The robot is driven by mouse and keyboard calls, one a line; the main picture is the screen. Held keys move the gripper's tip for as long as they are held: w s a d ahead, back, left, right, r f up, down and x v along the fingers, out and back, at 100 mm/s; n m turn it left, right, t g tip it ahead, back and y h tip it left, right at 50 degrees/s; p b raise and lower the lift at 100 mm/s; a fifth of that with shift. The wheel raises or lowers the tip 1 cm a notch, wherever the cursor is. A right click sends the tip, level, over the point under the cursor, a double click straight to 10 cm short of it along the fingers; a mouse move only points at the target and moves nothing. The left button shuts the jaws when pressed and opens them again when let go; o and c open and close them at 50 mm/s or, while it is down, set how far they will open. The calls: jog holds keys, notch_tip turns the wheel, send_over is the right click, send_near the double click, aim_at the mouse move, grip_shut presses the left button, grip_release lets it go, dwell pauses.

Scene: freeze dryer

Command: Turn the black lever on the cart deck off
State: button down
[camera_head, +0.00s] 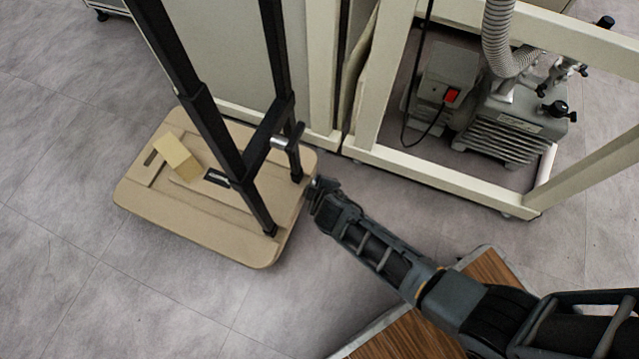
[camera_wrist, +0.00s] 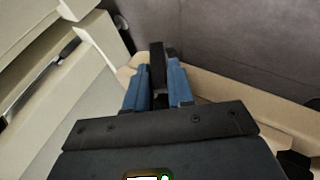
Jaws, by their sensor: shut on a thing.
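The beige cart deck (camera_head: 205,225) lies on the floor at the left in the head view, with a black upright frame on it. My gripper (camera_head: 316,191) is at the deck's right edge, close to a frame leg. In the wrist view the blue fingers of my gripper (camera_wrist: 158,92) are shut on a narrow black piece that stands between them, which looks like the black lever (camera_wrist: 157,66). The beige deck edge (camera_wrist: 215,87) runs just behind it. In the head view the lever is hard to tell apart from the gripper tip, and its exact angle is unclear.
A yellowish block (camera_head: 178,157) lies on the deck. The black frame (camera_head: 222,135) rises beside my gripper. A cream rack (camera_head: 430,172) with a vacuum pump (camera_head: 510,120) stands at the right. Grey floor (camera_head: 265,310) is clear in front.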

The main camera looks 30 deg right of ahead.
jog(key=shift+s+a+f+n+t+h, duration=0.25)
jog(key=shift+f+n+t+h, duration=0.15)
jog(key=shift+t+h, duration=0.55)
jog(key=shift+s+a+f+n+t+h, duration=0.25)
jog(key=shift+f+t+h, duration=0.2)
jog(key=shift+t+h, duration=0.45)
jog(key=shift+d+f+t+h, duration=0.1)
jog(key=shift+f+t+h, duration=0.05)
jog(key=shift+t+h, duration=0.3)
jog(key=c, duration=1)
grip_release()
jog(key=shift+c, duration=0.2)
jog(key=p+v, duration=0.2)
jog(key=v, duration=0.5)
jog(key=shift+s+a+p, duration=0.25)
jog(key=shift+s+p, duration=0.05)
